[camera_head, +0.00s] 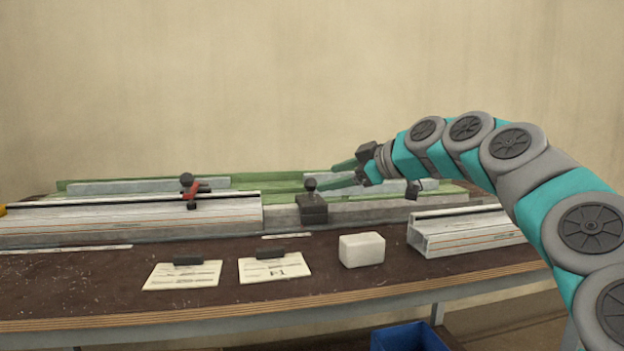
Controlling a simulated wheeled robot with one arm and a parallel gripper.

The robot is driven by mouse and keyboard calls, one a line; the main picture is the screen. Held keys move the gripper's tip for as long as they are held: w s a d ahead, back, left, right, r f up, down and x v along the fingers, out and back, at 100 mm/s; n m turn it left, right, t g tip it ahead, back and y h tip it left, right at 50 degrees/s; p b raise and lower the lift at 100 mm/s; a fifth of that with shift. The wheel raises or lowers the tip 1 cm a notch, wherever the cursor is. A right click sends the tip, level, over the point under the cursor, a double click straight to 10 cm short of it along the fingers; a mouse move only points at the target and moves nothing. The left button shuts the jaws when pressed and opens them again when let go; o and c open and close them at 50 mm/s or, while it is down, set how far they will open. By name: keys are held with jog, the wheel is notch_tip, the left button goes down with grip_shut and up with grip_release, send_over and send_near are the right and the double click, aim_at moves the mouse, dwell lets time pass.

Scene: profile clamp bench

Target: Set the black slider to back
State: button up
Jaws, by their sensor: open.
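The black slider (312,211) is a dark block with a round knob on top. It sits at the front of the grey rail (365,210), near the middle of the bench. My gripper (337,176) comes in from the right, with its two green fingers spread apart and pointing left. In the picture it is above and slightly right of the slider's knob. The fingers look empty. I cannot tell from this one view how far the fingertips are from the knob in depth.
A cut profile (465,232) lies at right. A white block (362,250) and two paper cards (183,275) lie in front. A blue bin (408,337) is below the bench edge.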

aim_at(314, 181)
jog(key=x, duration=0.8)
jog(key=shift+w+p, duration=0.35)
jog(key=shift+p, duration=0.05)
grip_shut()
dwell(1.1)
